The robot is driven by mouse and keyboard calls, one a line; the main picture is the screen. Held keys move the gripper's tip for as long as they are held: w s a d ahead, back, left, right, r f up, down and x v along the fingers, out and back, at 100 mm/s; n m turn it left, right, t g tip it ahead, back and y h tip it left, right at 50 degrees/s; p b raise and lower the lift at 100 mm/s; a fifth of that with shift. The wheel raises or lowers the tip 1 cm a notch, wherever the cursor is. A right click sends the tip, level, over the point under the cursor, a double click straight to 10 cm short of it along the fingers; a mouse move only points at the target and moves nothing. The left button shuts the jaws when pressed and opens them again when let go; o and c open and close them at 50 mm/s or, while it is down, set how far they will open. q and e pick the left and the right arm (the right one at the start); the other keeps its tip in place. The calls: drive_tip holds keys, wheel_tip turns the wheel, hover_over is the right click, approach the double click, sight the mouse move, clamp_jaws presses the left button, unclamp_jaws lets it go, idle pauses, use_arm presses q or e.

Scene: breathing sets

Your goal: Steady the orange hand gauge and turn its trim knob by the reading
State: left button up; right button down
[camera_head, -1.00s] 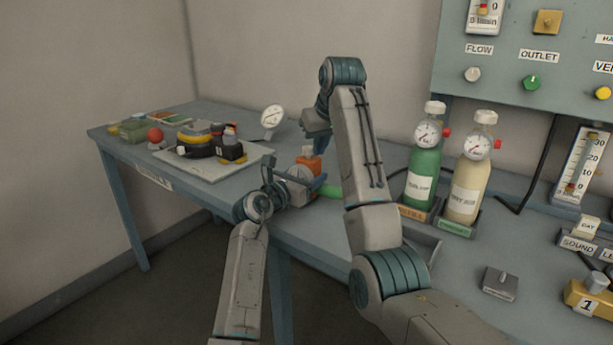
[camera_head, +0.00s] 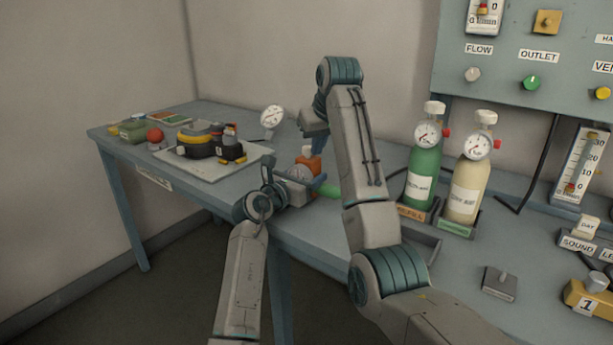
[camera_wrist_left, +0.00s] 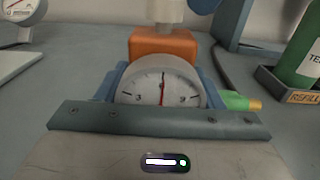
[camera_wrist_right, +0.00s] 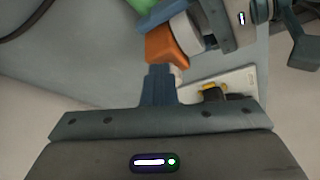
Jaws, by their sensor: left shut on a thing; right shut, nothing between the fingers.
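A pale knob (camera_wrist_left: 165,12) is on top, cut off by the frame edge. My left gripper (camera_head: 302,188) is shut on the gauge, its blue fingers on either side of the dial. My right gripper (camera_wrist_right: 159,68) is shut and empty. Its fingertips are close to the gauge's top; whether they touch the knob I cannot tell.
A green bottle (camera_head: 422,175) and a cream bottle (camera_head: 467,188) with gauges stand right of my right arm. A pale board (camera_head: 245,160) with a black and yellow device (camera_head: 200,140) lies left. A round dial stand (camera_head: 272,118) is behind. A green piece (camera_wrist_left: 238,101) lies beside the gauge.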

use_arm(q)
drive_tip(key=shift+d, duration=0.1)
use_arm(e)
drive_tip(key=shift+s+a, duration=0.1)
drive_tip(key=shift+a, duration=0.15)
drive_tip(key=shift+s+a, duration=0.2)
drive_tip(key=shift+a, duration=0.15)
drive_tip(key=shift+s+a, duration=0.1)
drive_tip(key=shift+a, duration=0.25)
use_arm(q)
drive_tip(key=shift+s, duration=0.1)
use_arm(e)
drive_tip(key=shift+a, duration=0.15)
drive_tip(key=shift+s, duration=0.1)
drive_tip(key=shift+s, duration=0.25)
wheel_tip(320, 180, up, 6)
idle(0.3)
